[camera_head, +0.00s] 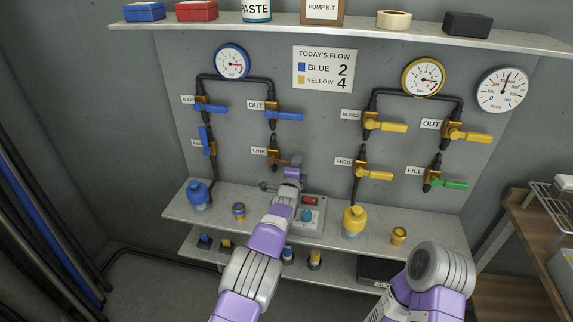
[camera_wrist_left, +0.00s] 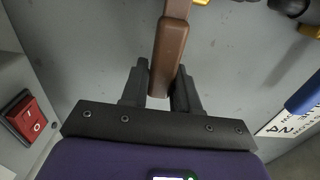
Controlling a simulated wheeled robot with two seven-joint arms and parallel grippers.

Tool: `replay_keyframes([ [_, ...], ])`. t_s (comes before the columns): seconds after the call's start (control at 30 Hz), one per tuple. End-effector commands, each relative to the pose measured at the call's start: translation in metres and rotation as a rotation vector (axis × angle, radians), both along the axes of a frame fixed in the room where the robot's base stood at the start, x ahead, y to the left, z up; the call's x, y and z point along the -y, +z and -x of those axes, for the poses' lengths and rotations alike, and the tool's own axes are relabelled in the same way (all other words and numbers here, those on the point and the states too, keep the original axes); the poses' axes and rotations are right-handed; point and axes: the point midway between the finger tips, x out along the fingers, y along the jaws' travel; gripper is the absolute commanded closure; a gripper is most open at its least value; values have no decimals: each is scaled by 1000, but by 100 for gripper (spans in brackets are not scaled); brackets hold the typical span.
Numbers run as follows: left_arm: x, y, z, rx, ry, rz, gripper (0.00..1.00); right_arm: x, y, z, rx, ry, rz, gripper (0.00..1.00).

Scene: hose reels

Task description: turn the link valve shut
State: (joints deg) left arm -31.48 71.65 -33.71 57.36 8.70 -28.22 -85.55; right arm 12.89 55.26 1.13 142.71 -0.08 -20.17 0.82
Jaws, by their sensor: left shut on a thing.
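The link valve (camera_head: 273,158) is a brass body with a brown handle, low on the wall panel beside the LINK label (camera_head: 259,151). Its brown handle (camera_wrist_left: 170,52) runs between the two dark fingers of my left gripper (camera_wrist_left: 160,88) in the wrist view. My left gripper (camera_head: 293,166) is shut on this handle. In the head view the handle sticks out to the right of the valve body, and my gripper partly hides its end. My right arm shows at the lower right, but its gripper is out of view.
Blue-handled valves (camera_head: 290,115) sit just above, and a yellow-handled feed valve (camera_head: 373,174) to the right. A control box with a red switch (camera_head: 310,201) stands on the shelf (camera_head: 270,200) below, close to my left arm.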

Motion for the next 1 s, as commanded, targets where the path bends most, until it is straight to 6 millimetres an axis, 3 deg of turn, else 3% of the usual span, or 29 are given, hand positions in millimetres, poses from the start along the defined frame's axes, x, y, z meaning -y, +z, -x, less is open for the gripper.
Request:
replay_keyframes([
  [0.37,0,-3,0,-4,-1,-9,100,0,0,0,0,0,0,100],
  [0.4,0,-3,0,-4,-1,-9,66,0,0,0,0,0,0,100],
  [0.5,0,-3,0,-3,-1,-8,50,0,0,0,0,0,0,100],
  [1.0,-2,-1,8,-2,0,-6,49,0,2,0,0,0,0,100],
])
